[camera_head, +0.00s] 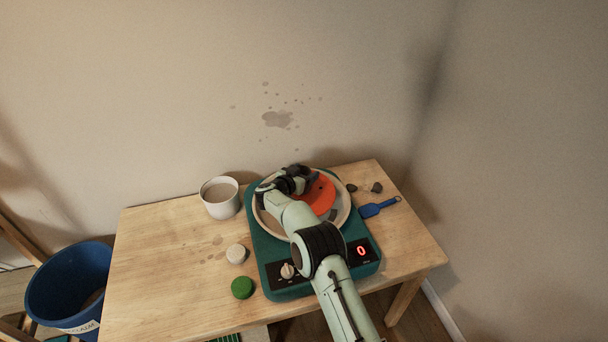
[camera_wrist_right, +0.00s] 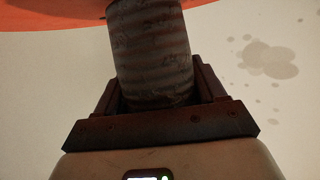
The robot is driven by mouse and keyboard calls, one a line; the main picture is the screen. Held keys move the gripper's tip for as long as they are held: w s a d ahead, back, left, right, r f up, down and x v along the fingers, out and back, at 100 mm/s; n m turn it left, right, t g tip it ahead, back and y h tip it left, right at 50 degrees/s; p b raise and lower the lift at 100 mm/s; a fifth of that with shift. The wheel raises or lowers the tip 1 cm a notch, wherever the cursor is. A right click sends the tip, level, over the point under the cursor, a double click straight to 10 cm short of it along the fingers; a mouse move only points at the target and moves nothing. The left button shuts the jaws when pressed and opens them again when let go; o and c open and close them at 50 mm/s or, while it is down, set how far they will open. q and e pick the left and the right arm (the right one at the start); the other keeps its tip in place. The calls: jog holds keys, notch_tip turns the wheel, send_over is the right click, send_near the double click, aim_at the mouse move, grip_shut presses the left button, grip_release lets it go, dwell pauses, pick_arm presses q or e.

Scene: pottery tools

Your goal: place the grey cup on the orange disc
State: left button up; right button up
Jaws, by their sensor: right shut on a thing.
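The orange disc (camera_head: 322,199) lies on the round plate of a teal pottery wheel, partly covered by my right arm. My right gripper (camera_head: 298,181) is over the back left part of the wheel plate. In the right wrist view, the right gripper (camera_wrist_right: 158,88) is shut on a ridged grey cup (camera_wrist_right: 150,50), whose far end overlaps the orange disc (camera_wrist_right: 50,14). I cannot tell whether the cup touches the disc. In the head view the held cup is mostly hidden by the gripper. My left gripper is not in view.
A white pot (camera_head: 221,198) with greyish contents stands left of the teal wheel (camera_head: 262,245). A pale round piece (camera_head: 236,254) and a green one (camera_head: 242,288) lie nearby. Dark lumps (camera_head: 376,187) and a blue tool (camera_head: 378,208) lie right. A blue bucket (camera_head: 68,283) stands left of the table.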

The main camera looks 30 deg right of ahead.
jog(key=shift+f, duration=0.1)
jog(key=o, duration=1.3)
jog(key=shift+f, duration=0.15)
jog(key=shift+r, duration=0.2)
jog(key=shift+s+a, duration=0.2)
jog(key=shift+a, duration=0.15)
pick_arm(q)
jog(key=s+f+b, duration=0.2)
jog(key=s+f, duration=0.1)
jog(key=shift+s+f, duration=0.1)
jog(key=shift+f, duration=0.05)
pick_arm(e)
jog(key=v, duration=1.1)
